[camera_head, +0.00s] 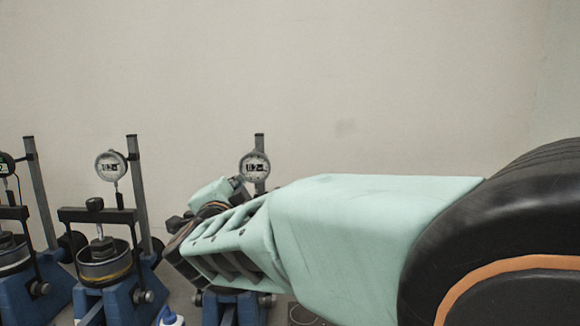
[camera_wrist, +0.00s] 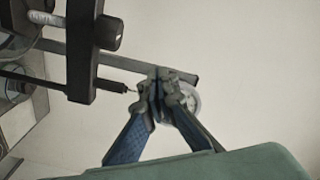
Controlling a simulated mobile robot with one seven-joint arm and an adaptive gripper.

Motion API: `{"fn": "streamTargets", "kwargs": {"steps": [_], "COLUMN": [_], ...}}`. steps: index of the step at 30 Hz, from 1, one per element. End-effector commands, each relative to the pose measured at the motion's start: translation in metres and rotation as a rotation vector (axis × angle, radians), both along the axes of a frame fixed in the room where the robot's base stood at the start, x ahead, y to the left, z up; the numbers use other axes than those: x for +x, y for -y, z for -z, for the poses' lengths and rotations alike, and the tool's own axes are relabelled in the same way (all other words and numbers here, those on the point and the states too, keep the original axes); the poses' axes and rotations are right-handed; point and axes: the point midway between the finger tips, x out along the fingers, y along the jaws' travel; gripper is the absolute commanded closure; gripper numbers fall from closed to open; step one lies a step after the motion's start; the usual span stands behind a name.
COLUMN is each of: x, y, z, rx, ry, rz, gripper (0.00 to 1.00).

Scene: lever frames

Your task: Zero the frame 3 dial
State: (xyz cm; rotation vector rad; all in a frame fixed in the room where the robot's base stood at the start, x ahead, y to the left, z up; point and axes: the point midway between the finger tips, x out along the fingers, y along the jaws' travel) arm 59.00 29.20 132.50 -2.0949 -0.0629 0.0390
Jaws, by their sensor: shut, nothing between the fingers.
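My gripper (camera_wrist: 157,82) is shut and empty in the wrist view, its blue-padded fingers meeting at the tips. A round dial gauge (camera_wrist: 187,97) shows behind the fingertips, partly covered by them. Whether the fingertips touch it, I cannot tell. No frame number is legible.
The middle frame (camera_head: 118,300) carries its own white dial (camera_head: 111,165), a black crossbar and a metal cup (camera_head: 105,268). A further frame (camera_head: 32,296) is cut off at the left edge. Bare wall lies behind.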

Motion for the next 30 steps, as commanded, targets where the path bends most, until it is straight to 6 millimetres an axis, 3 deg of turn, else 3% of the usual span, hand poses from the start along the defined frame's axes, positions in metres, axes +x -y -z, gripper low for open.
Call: {"fn": "streamTargets", "kwargs": {"steps": [30], "x": [0.001], "y": [-0.006], "z": [-0.030], "rx": [0.001], "ry": [0.006], "rz": [0.011], "gripper": [1.00]}}
